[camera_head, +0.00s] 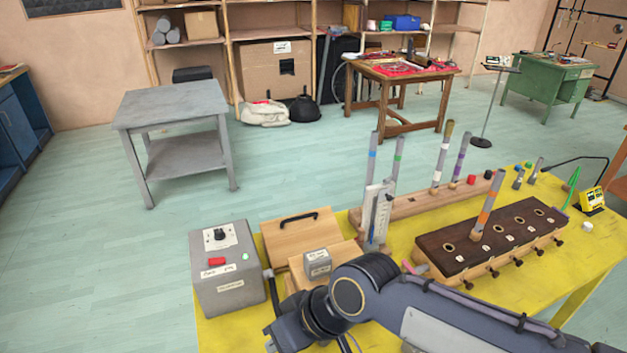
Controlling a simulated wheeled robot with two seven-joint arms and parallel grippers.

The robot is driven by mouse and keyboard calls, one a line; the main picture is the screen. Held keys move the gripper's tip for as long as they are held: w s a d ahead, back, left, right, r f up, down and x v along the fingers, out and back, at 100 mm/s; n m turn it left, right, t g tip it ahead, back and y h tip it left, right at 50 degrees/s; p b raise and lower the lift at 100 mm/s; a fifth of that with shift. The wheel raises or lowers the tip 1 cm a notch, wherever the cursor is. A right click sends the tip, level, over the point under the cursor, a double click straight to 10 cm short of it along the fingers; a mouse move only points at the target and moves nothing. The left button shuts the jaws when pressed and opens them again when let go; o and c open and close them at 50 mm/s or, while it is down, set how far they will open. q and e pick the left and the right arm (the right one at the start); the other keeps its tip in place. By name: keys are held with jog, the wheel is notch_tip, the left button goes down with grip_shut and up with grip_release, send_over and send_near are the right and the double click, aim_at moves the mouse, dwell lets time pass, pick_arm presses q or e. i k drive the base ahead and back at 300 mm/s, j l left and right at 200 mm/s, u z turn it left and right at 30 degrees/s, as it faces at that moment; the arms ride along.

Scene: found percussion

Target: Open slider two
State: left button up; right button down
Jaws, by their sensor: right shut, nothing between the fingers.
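A dark-topped wooden block (505,233) with round holes stands on the right of the yellow table. Several small dark knobs (494,272) stick out along its front side; they may be the sliders, but I cannot read any numbers or tell which is slider two. A grey tube with an orange band (486,207) stands upright in one hole. My right gripper (290,330) is low at the front, left of the block and well apart from it. It is shut and empty, its fingertips mostly hidden by my arm. My left gripper is out of view.
On the yellow table (590,262), a grey control box (228,270), a wooden box with a black handle (300,237) and a white upright gauge (377,215) stand left of the block. Behind, a long wooden rack (410,205) holds banded tubes. A yellow device (592,200) sits right.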

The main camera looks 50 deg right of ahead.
aim_at(496, 273)
jog(key=z, duration=2.8)
jog(key=i+l, duration=0.25)
jog(key=i+l+u, duration=0.25)
jog(key=l+u, duration=0.2)
jog(key=l, duration=0.25)
jog(key=i+l+u, duration=0.25)
jog(key=l, duration=0.2)
jog(key=l+u, duration=0.2)
jog(key=l, duration=0.2)
jog(key=u, duration=0.9)
